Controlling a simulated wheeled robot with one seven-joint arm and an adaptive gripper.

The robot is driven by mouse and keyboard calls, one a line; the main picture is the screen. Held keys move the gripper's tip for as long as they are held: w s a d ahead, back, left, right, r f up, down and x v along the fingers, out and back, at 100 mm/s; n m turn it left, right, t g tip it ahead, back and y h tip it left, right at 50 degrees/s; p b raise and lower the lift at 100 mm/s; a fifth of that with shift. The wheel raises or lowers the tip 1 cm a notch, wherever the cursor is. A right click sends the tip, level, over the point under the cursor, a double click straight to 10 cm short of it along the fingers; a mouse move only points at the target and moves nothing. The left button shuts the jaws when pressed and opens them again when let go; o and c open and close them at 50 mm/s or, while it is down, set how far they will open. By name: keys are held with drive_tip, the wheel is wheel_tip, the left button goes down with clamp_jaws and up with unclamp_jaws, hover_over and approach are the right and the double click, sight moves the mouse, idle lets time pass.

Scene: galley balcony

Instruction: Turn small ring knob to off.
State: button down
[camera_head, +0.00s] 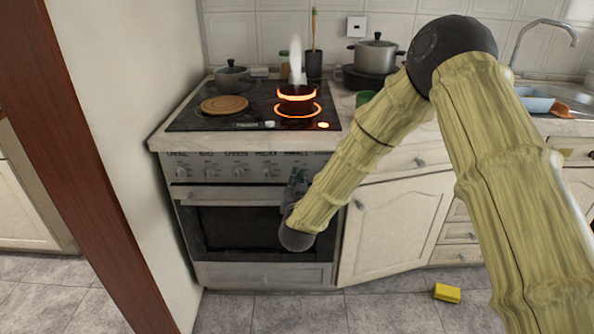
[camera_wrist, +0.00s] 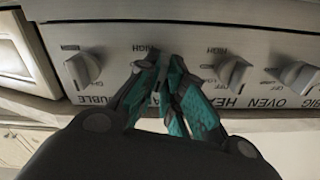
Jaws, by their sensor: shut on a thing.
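The stove's front panel (camera_head: 222,160) carries a row of labelled ring and oven knobs. My gripper (camera_head: 297,180) is at the right part of this row, under the word that starts like "SMALL". In the wrist view my gripper (camera_wrist: 162,62) has its teal fingers shut around a knob between the leftmost knob (camera_wrist: 82,70) and the knob labelled like "HEAT" (camera_wrist: 235,72). The fingers hide most of the held knob, and its setting cannot be read.
Another glowing orange spot (camera_head: 323,125) shows at the cooktop's front right. A lidded pot (camera_head: 231,77) and a round wooden board (camera_head: 224,105) sit at its left. The oven door handle (camera_head: 225,191) runs below the knobs. A yellow sponge (camera_head: 447,293) lies on the floor.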

drive_tip(key=shift+n, duration=0.3)
drive_tip(key=shift+r+n+p, duration=0.1)
drive_tip(key=shift+n+p, duration=0.65)
drive_tip(key=shift+n, duration=0.15)
drive_tip(key=c, duration=1.9)
unclamp_jaws()
drive_tip(key=o, duration=0.7)
drive_tip(key=shift+o, duration=0.2)
drive_tip(key=s+p, duration=0.1)
drive_tip(key=s, duration=0.6)
